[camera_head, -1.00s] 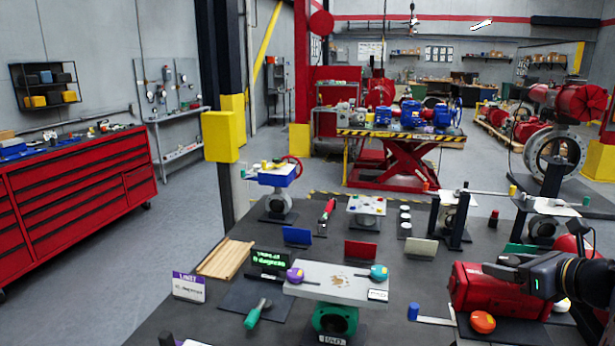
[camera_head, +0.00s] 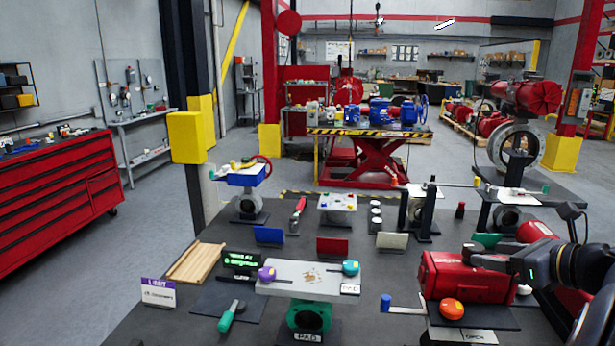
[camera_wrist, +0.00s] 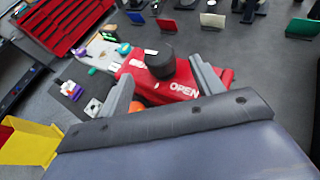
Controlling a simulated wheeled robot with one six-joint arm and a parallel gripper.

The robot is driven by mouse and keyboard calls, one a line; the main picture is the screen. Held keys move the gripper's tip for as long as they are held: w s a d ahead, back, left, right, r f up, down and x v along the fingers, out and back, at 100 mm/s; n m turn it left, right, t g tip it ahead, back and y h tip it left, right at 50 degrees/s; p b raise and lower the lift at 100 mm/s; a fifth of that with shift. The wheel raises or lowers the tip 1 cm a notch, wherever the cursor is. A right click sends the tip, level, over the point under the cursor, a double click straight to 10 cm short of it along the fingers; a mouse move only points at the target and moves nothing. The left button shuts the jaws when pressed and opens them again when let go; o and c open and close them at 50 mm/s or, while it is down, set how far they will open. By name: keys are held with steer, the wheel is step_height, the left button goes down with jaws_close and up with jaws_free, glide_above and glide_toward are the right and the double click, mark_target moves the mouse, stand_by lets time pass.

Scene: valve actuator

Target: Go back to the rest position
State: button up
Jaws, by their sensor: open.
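My gripper (camera_wrist: 160,88) is open and empty in the wrist view, its two grey fingers spread apart. Beyond the fingers is a red actuator (camera_wrist: 182,86) with white "OPEN" lettering and a dark round knob (camera_wrist: 160,64) on it. An orange knob (camera_wrist: 136,106) shows partly behind the left finger. The orange knob (camera_head: 451,309) sits in front of the actuator.
The dark workbench (camera_head: 375,262) carries a grey plate (camera_head: 310,274) on a green valve body (camera_head: 309,316), a wooden tray (camera_head: 197,262) and a green-handled tool (camera_head: 229,316). A yellow-padded column (camera_head: 187,138) stands behind. Open floor (camera_head: 150,215) lies at left.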

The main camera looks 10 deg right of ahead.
mark_target(475, 246)
steer(key=x, duration=0.5)
steer(key=shift+w+a+p, duration=0.15)
steer(key=shift+w+p, duration=0.05)
steer(key=shift+p, duration=0.2)
step_height(475, 246, up, 2)
steer(key=shift+r+p, duration=0.1)
steer(key=shift+p, duration=0.55)
steer(key=shift+s+f+b, duration=0.2)
steer(key=shift+s+b, duration=0.05)
steer(key=shift+b, duration=0.75)
steer(key=shift+w+b, duration=0.1)
steer(key=shift+b, duration=0.2)
steer(key=shift+w+d+r+p, duration=0.1)
steer(key=shift+d+r+p, duration=0.1)
steer(key=shift+r+p, duration=0.6)
steer(key=shift+r, duration=0.3)
steer(key=shift+a, duration=0.1)
